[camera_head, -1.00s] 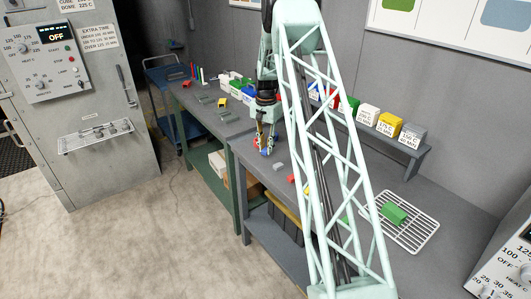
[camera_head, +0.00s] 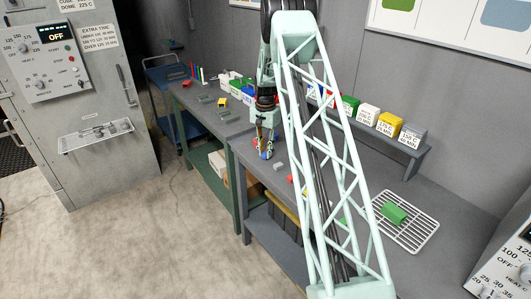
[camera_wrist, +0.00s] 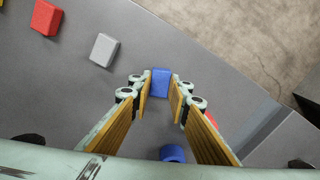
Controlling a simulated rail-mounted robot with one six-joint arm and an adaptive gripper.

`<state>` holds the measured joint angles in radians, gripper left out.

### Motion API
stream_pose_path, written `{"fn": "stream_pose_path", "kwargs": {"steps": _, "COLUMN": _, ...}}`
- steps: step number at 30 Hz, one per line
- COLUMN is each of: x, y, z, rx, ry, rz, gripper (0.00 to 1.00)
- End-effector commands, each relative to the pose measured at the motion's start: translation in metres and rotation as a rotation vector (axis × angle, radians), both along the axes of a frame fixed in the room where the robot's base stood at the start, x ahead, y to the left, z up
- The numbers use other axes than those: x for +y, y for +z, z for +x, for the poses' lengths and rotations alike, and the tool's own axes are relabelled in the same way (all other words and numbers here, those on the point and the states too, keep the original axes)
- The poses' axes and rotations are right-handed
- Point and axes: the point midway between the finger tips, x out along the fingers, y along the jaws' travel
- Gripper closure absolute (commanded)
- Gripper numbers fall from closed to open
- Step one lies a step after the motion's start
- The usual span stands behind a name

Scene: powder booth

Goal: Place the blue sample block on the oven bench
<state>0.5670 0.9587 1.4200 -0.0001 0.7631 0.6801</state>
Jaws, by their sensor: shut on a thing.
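My gripper (camera_head: 262,149) is over the left end of the near grey bench (camera_head: 380,263), close to its front edge. In the wrist view, my gripper (camera_wrist: 161,88) has its two yellow-lined fingers closed on the blue sample block (camera_wrist: 160,80), which sits between the fingertips. In the head view the block is small and partly hidden by the fingers. I cannot tell whether it touches the bench. A second blue, rounded thing (camera_wrist: 172,154) shows lower between the fingers. A red thing (camera_wrist: 211,118) is partly hidden behind the right finger.
A grey block (camera_wrist: 104,50) and a red block (camera_wrist: 46,17) lie on the bench beside my gripper. A wire rack (camera_head: 425,235) holds a green block (camera_head: 394,213). Labelled bins (camera_head: 367,116) line the back shelf. An oven cabinet (camera_head: 75,165) stands left.

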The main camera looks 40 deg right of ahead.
Motion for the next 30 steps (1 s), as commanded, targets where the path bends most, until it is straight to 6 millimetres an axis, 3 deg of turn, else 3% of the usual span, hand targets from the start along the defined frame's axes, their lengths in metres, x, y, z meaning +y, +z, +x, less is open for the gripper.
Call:
{"fn": "stream_pose_path", "kwargs": {"steps": 16, "x": 0.0000, "y": -0.0064, "z": 0.0000, "rx": 0.000, "ry": 0.000, "rz": 0.000, "gripper": 0.94}}
{"fn": "stream_pose_path", "kwargs": {"steps": 17, "x": 0.0000, "y": -0.0059, "z": 0.0000, "rx": 0.000, "ry": 0.000, "rz": 0.000, "gripper": 0.81}}
{"fn": "stream_pose_path", "kwargs": {"steps": 21, "x": 0.0000, "y": -0.0056, "z": 0.0000, "rx": 0.000, "ry": 0.000, "rz": 0.000, "gripper": 0.70}}
{"fn": "stream_pose_path", "kwargs": {"steps": 30, "x": 0.0000, "y": -0.0052, "z": 0.0000, "rx": 0.000, "ry": 0.000, "rz": 0.000, "gripper": 0.70}}
